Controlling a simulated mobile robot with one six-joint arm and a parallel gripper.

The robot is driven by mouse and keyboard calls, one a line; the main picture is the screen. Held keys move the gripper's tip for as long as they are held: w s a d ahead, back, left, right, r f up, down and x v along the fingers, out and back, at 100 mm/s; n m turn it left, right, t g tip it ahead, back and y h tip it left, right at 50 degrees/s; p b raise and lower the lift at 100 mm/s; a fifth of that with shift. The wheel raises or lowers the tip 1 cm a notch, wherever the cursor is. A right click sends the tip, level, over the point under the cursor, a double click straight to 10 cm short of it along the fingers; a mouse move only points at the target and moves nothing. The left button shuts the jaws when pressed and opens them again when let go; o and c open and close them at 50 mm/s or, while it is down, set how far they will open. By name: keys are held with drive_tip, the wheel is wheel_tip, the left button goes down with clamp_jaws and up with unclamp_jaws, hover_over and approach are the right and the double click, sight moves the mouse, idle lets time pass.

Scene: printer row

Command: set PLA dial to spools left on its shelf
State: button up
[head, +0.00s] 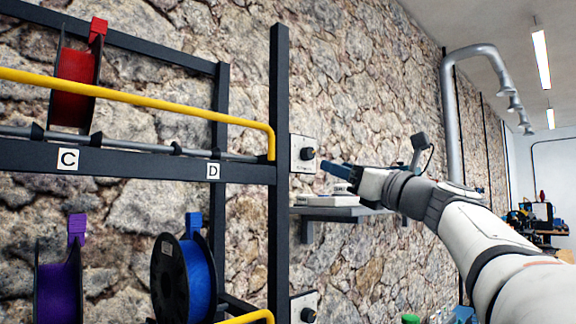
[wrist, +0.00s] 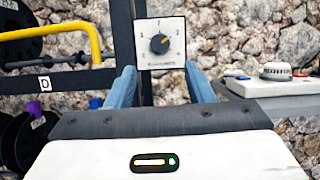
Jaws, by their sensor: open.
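A dial with a dark knob on a white plate (head: 305,154) is mounted beside the rack post; it also shows in the wrist view (wrist: 160,43). Its plate carries small numbers and a label too small to read; the knob's light mark seems to point up and right. A second dial (head: 304,308) sits lower on the post. A red spool (head: 75,90) is on the upper shelf; a purple spool (head: 58,285) and a blue spool (head: 185,278) are on the lower one. My gripper (head: 335,170) is open and empty, its blue fingers (wrist: 161,88) apart, short of the upper dial.
A yellow rail (head: 150,101) runs along the rack front. Tags C (head: 68,159) and D (head: 213,171) mark the shelf edge (head: 120,170). A grey wall shelf (head: 340,211) holds a white device with a round knob (wrist: 276,71), right of the dial.

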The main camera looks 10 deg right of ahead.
sight(311, 154)
drive_tip(key=p+x, duration=0.1)
drive_tip(key=x, duration=0.2)
drive_tip(key=r+p+x, duration=0.1)
drive_tip(key=x, duration=0.3)
drive_tip(key=shift+s+d+p, duration=0.15)
drive_tip(key=shift+p, duration=0.15)
drive_tip(key=shift+w+a, duration=0.25)
drive_tip(key=shift+w, duration=0.15)
drive_tip(key=c, duration=1)
